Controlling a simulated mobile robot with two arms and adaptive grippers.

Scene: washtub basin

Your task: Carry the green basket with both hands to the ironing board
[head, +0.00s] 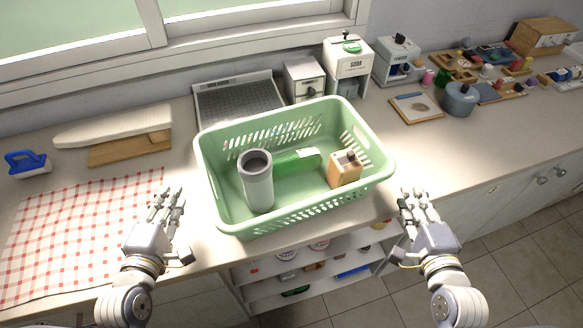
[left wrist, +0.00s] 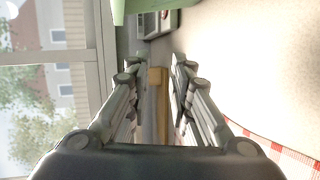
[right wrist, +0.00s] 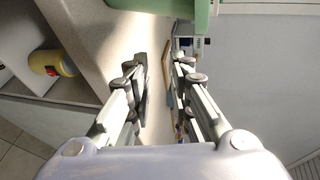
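The green basket (head: 290,215) stands on the counter in the middle of the head view. It holds a grey cylinder (head: 257,185), a green bottle (head: 297,161) and a wooden block-shaped container (head: 344,170). The ironing board (head: 112,127) is a small pale board on a wooden base at the back left of the counter. My left gripper (head: 168,203) is open and empty, left of the basket and apart from it. My right gripper (head: 417,207) is open and empty, just right of the basket. A piece of the basket shows at the top of the right wrist view (right wrist: 205,15).
A red-checked cloth (head: 80,230) lies at the front left, with a blue iron (head: 27,163) behind it. A drain rack (head: 240,100) and small machines (head: 347,66) stand behind the basket. A pot (head: 459,100) and several small items fill the back right.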

